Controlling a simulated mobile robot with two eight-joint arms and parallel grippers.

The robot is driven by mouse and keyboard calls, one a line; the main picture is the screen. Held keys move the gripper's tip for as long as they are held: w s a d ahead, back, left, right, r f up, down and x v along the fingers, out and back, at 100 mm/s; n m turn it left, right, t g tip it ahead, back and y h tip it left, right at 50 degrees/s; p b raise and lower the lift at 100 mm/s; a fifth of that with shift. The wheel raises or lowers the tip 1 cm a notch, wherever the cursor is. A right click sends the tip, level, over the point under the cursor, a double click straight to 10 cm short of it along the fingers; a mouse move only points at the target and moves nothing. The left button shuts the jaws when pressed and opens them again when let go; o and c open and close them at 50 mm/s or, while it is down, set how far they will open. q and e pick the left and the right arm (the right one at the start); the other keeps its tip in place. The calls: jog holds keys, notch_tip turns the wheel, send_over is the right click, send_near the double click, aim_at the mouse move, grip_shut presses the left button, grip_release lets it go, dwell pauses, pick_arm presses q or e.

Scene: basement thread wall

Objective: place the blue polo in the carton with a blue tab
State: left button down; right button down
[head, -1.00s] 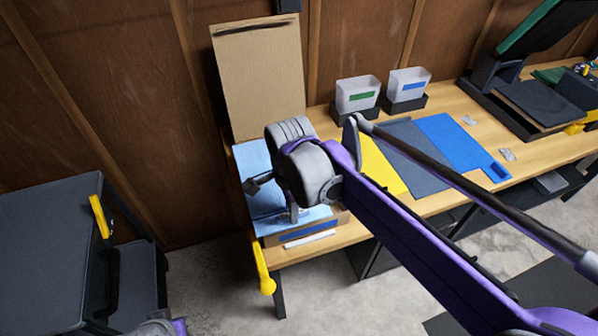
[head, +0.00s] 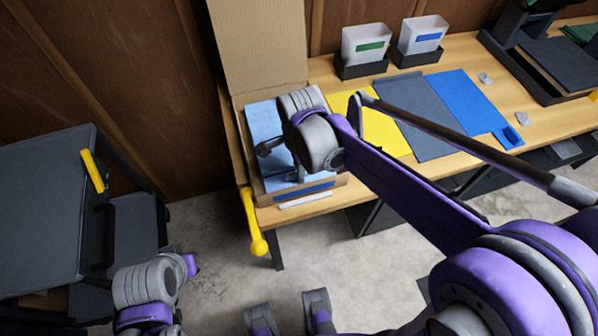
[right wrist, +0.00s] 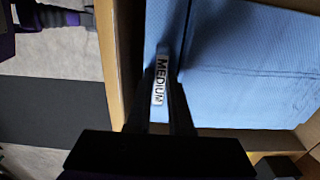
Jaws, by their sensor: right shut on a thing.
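The carton (head: 244,150) stands open at the left end of the table, its tall lid flap upright behind it. A blue tab (head: 304,191) is on its front wall. The folded light blue polo (head: 262,119) lies within the carton walls, partly hidden by my right arm. My right gripper (head: 283,165) reaches down into the carton. In the right wrist view its fingers (right wrist: 163,76) are shut on the polo (right wrist: 235,75) by a white label reading "MEDIUM" (right wrist: 160,82). My left arm shows at the lower left; its gripper is not visible.
Yellow, dark grey and blue mats (head: 465,105) lie to the right of the carton. Two bins, one with a green label (head: 366,45) and one with a blue label (head: 422,35), stand behind them. A dark cart (head: 45,200) stands left across a floor gap.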

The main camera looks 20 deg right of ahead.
jog(key=shift+f, duration=1)
jog(key=shift+f, duration=0.15)
jog(key=c, duration=0.8)
grip_release()
